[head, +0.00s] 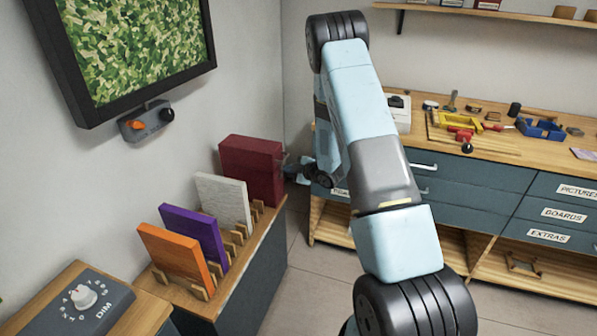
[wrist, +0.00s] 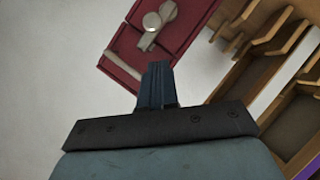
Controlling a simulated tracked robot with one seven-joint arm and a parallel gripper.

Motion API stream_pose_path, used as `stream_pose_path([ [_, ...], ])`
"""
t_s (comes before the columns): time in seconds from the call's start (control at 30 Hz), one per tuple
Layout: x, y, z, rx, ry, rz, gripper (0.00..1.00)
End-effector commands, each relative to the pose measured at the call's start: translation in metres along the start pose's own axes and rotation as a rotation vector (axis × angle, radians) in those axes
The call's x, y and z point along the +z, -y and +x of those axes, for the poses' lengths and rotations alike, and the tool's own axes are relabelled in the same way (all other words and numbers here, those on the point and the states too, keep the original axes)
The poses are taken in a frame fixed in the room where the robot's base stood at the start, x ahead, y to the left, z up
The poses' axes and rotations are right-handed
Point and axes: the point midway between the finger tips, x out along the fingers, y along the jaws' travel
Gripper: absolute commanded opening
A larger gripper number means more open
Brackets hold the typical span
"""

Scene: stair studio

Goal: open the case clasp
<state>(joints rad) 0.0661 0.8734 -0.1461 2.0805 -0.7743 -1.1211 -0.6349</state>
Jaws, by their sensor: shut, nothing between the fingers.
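The dark red case (head: 250,170) stands upright on the left cabinet in the head view, at the end of a row of panels. In the wrist view the case (wrist: 178,35) fills the top, with a pale metal clasp (wrist: 152,22) on its face, made of a round part and a short lever. A pale bar, perhaps a handle, lies along its lower left edge. My gripper (wrist: 158,68) is shut and empty, its tips pointing at the case just below the clasp. Contact cannot be told. In the head view my gripper (head: 290,171) is small beside the case's right side.
Orange (head: 176,253), purple (head: 194,236) and white (head: 223,199) panels stand in a wooden rack (head: 240,232) nearer me. A dial box (head: 82,303) is at the lower left. A workbench (head: 480,150) with tools stands right. The floor between is clear.

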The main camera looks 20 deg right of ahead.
Motion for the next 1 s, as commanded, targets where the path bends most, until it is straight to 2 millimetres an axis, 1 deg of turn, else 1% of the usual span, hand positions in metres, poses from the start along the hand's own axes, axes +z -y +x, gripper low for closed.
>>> stream_pose_path([
  [0.03,0.008,0.001,0.005,0.0,0.003,0.001,0.0],
  [0.1,0.014,0.0,0.011,0.001,0.002,0.002,0.0],
  [0.23,0.022,0.0,0.02,0.001,0.001,0.001,0.0],
  [0.37,0.027,0.001,0.024,0.001,0.001,0.002,0.0],
  [0.8,0.027,0.0,0.025,0.0,0.0,0.003,0.0],
  [1.0,0.018,0.003,0.031,-0.021,-0.011,0.02,0.0],
])
